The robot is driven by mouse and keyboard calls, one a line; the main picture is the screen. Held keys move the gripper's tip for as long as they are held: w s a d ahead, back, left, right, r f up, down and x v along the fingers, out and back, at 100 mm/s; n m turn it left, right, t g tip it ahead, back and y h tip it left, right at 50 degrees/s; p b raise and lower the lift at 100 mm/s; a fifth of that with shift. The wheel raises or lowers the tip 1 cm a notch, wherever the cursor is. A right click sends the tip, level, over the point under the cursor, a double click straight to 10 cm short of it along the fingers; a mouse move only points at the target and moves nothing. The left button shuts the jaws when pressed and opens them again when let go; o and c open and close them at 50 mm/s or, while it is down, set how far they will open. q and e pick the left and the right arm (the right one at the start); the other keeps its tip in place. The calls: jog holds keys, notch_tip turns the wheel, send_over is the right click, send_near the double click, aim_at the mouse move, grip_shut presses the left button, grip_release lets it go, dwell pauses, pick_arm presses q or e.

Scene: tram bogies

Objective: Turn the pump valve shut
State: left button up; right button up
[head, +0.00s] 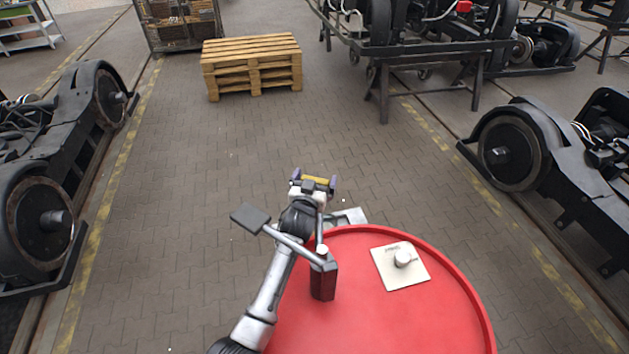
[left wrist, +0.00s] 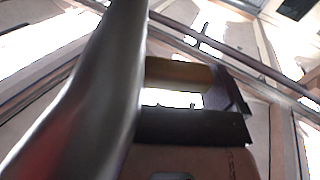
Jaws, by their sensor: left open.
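A pale square plate (head: 388,276) lies on the red round top (head: 365,318). A whitish round knob (head: 403,257) stands on it, with small lettering beside it that I cannot read. Left of it stands a dark red block (head: 323,282) with a grey bar and a dark flat pad (head: 250,217) at the bar's end. My left gripper (head: 315,182) is open and empty, beyond the red top's far edge and apart from the knob. In the left wrist view its jaws (left wrist: 186,98) show a gap. A blurred grey bar (left wrist: 95,90) fills that view's left. My right gripper is out of view.
A grey metal piece (head: 347,216) sits at the red top's far rim. Bogies with wheels stand at left (head: 45,215) and right (head: 510,148). A wooden pallet stack (head: 252,65) stands farther back. The paved floor (head: 180,200) between is clear.

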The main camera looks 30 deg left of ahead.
pick_arm(q)
jog(key=shift+s, duration=0.1)
jog(key=b+v, duration=0.1)
jog(key=v, duration=1.2)
jog(key=shift+s+d, duration=0.2)
jog(key=shift+s, duration=0.1)
